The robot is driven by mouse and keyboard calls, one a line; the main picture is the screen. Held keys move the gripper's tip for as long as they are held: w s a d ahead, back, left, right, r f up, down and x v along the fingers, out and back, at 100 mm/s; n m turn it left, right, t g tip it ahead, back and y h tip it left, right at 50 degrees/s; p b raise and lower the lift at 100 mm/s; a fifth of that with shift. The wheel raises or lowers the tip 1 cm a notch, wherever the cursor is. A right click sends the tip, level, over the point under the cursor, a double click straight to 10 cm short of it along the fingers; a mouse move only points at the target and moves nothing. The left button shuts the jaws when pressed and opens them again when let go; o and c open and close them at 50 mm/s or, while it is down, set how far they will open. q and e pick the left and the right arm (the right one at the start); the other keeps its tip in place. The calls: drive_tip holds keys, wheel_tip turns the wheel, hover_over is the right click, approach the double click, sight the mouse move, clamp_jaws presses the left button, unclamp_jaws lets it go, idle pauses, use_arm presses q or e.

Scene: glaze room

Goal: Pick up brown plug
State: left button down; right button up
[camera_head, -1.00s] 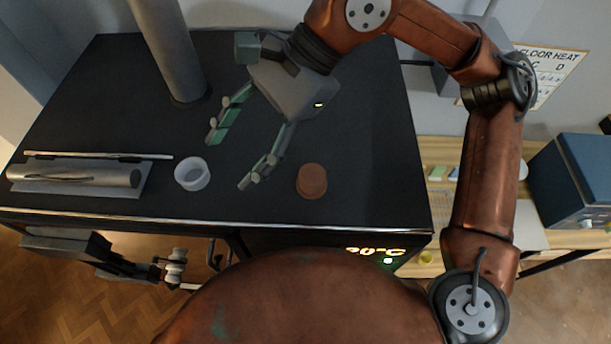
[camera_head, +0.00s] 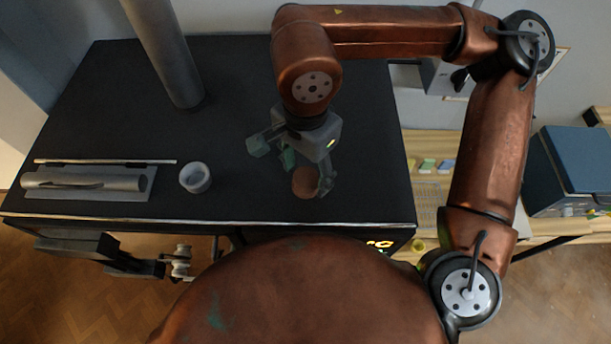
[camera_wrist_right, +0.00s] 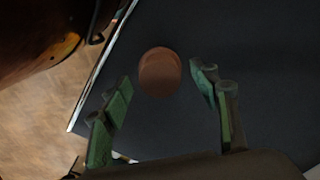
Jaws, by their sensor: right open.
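The brown plug (camera_head: 305,182) is a short round disc on the black tabletop, near its front edge. My right gripper (camera_head: 305,172) points down over it, and its fingers partly cover the plug in the head view. In the right wrist view the plug (camera_wrist_right: 159,72) lies between and just beyond the fingertips of the open right gripper (camera_wrist_right: 163,80), with gaps on both sides and nothing held.
A white ring-shaped cup (camera_head: 195,178) stands to the left of the plug. A metal tube (camera_head: 85,180) lies on a grey plate (camera_head: 135,193) at the left, with a thin rod behind it. A thick grey post (camera_head: 165,55) rises at the back. A blue box (camera_head: 575,170) stands on the wooden bench at right.

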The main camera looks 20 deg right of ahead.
drive_tip(key=shift+f, duration=0.85)
drive_tip(key=c, duration=1.3)
